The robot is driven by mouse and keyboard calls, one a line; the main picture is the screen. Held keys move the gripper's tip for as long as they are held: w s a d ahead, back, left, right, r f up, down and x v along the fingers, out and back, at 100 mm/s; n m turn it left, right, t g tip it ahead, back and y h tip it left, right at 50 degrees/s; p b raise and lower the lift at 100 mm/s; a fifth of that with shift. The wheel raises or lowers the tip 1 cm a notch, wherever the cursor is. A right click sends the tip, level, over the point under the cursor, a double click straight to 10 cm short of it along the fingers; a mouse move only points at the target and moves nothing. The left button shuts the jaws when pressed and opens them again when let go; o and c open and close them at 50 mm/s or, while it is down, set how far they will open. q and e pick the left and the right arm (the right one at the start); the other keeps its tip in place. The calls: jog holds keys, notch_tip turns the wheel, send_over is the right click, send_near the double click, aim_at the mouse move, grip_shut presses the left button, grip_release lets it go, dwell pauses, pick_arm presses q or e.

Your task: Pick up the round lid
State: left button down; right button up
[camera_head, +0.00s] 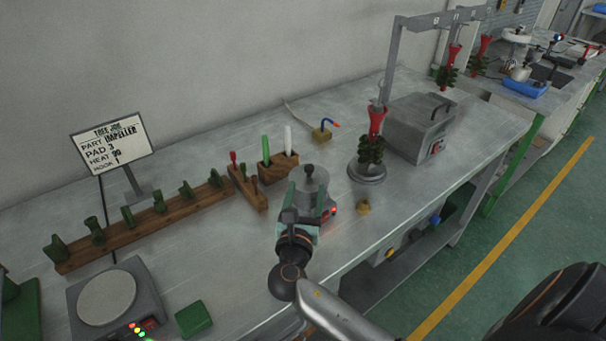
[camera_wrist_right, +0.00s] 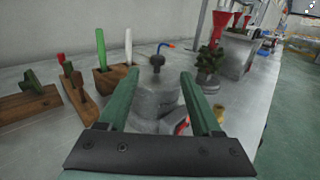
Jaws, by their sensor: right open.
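The round lid (camera_head: 310,175) is grey with a dark knob on top and sits on a grey pot on the bench. In the right wrist view the lid (camera_wrist_right: 157,84) and its dark knob lie ahead, between the two green fingers. My right gripper (camera_head: 302,200) is open, low over the near side of the pot, and partly hides it in the head view. In the right wrist view its fingers (camera_wrist_right: 158,82) stand apart on either side, with nothing held. I cannot tell whether they touch the pot. My left gripper is not in view.
A wooden block (camera_head: 277,168) with green and white sticks stands just behind the pot. A wooden rack (camera_head: 150,221) of green pieces is to the left. A wax tree on a round stand (camera_head: 367,172) and a grey box (camera_head: 420,128) are to the right.

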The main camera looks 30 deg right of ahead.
aim_at(309, 169)
jog(key=x, duration=0.3)
jog(key=shift+w+d, duration=0.1)
jog(key=x, duration=0.4)
jog(key=shift+w+r+p, duration=0.2)
jog(key=shift+r+p, duration=0.05)
jog(key=shift+p, duration=0.1)
jog(key=shift+w+d+f, duration=0.1)
jog(key=shift+w+d, duration=0.2)
jog(key=shift+w, duration=0.15)
grip_shut()
